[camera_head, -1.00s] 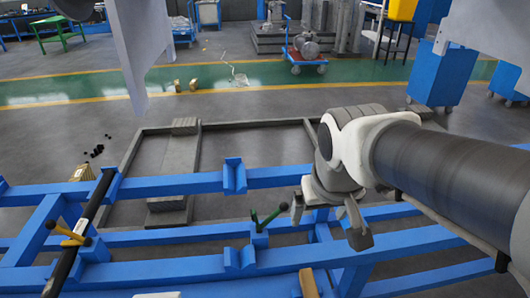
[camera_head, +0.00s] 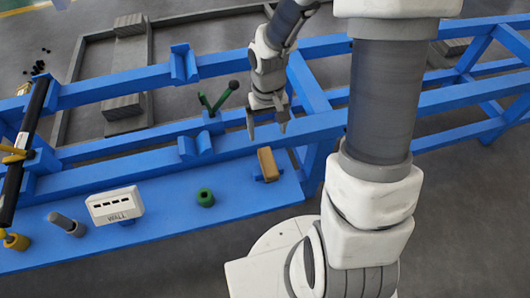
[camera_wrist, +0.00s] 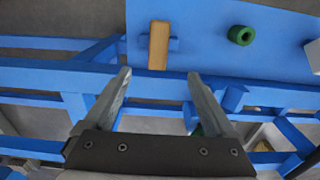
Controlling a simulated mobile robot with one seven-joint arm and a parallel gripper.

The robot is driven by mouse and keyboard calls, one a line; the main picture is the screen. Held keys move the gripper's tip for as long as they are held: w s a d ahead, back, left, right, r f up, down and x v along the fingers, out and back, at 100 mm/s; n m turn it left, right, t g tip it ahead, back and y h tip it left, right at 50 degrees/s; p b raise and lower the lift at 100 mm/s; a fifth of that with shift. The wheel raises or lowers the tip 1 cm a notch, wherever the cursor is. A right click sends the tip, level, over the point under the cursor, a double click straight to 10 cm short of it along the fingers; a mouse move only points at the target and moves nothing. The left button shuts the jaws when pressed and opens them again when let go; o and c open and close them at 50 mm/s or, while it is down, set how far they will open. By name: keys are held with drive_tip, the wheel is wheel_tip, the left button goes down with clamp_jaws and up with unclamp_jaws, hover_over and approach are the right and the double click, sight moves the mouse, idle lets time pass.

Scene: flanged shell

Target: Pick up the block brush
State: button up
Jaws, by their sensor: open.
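The block brush, seen as a tan wooden block (camera_head: 267,164), lies on the blue shelf (camera_head: 240,205) of the frame, near its right end. It also shows in the wrist view (camera_wrist: 158,45), beyond my fingertips and a little to the right of the left finger. My gripper (camera_head: 267,130) is open and empty, above and just behind the block in the head view. In the wrist view the open fingers (camera_wrist: 160,75) are well apart, and the block is not between them. Any bristles are too small to make out.
A green ring-shaped piece (camera_head: 205,197) and a white box marked "WALL" (camera_head: 115,204) stand on the shelf left of the block. A grey cylinder (camera_head: 67,224) is farther left. Blue rails (camera_head: 330,125) and a green-handled clamp (camera_head: 218,100) lie close to my gripper.

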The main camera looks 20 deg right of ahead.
drive_tip(key=b, duration=0.3)
hover_over(268, 161)
wheel_tip(268, 161, down, 10)
drive_tip(key=shift+s+a+f, duration=0.1)
drive_tip(key=shift+a+f, duration=0.05)
drive_tip(key=shift+f, duration=0.05)
drive_tip(key=shift+f+b, duration=1.3)
drive_tip(key=shift+f, duration=1.75)
drive_tip(key=shift+r, duration=0.1)
clamp_jaws()
